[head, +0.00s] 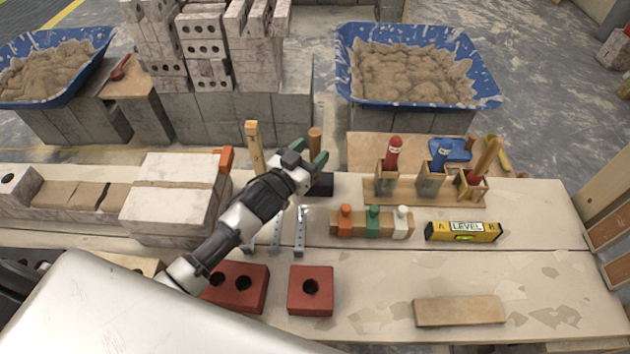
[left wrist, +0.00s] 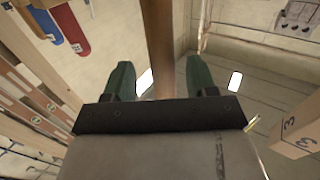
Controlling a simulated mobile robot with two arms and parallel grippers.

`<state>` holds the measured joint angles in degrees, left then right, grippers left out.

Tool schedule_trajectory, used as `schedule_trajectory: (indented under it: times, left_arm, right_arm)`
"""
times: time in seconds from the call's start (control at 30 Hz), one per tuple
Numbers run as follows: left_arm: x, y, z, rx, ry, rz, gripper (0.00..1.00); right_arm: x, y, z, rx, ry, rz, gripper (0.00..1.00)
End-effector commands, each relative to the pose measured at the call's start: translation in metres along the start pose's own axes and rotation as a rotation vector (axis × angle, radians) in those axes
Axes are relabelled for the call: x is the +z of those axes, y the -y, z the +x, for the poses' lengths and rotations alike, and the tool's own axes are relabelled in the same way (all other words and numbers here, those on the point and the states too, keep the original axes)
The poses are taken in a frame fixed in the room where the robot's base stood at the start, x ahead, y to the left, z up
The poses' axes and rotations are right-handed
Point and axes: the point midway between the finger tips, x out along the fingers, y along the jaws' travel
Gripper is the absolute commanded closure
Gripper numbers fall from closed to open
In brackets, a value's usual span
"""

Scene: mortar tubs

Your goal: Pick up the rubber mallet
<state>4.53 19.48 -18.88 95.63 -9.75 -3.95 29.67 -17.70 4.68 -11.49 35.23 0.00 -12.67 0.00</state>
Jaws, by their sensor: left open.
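The rubber mallet stands head down on the bench, its black head (head: 321,185) partly hidden behind my left gripper and its wooden handle (head: 315,138) pointing up. My left gripper (head: 309,153) is open, with green fingertips at the handle. In the left wrist view the brown handle (left wrist: 157,40) runs between the two spread fingers (left wrist: 160,78), with gaps visible on both sides. I cannot tell whether either finger touches it. My right gripper is not in view.
A light wooden piece (head: 254,145) stands upright left of the gripper. A rack with red and blue handled tools (head: 380,190), a colored-peg block (head: 345,228) and a yellow level (head: 463,232) lie to the right. Red bricks (head: 298,300) are in front. Mortar tubs (head: 487,88) stand behind.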

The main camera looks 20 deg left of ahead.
Motion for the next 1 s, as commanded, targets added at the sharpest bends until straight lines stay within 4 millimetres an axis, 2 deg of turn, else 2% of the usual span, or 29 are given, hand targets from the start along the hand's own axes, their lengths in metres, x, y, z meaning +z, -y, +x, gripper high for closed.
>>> schedule_trajectory:
  times: [0.1,0.23,0.53,0.9,1.0]
  left_arm:
    - [-0.005,0.003,0.02,-0.001,-0.003,0.002,0.43]
    - [-0.003,0.003,0.036,0.0,-0.001,0.001,0.43]
    - [-0.003,0.003,0.041,0.0,0.0,0.001,0.43]
    - [-0.003,0.003,0.041,0.0,0.0,0.001,0.98]
    - [-0.004,0.003,0.041,0.0,-0.004,0.001,1.0]
  right_arm:
    - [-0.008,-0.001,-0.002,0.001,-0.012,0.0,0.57]
    - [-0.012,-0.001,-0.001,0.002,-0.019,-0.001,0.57]
    - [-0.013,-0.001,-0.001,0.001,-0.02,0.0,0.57]
    - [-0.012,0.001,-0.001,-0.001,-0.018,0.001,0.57]
    - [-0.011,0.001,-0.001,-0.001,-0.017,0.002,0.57]
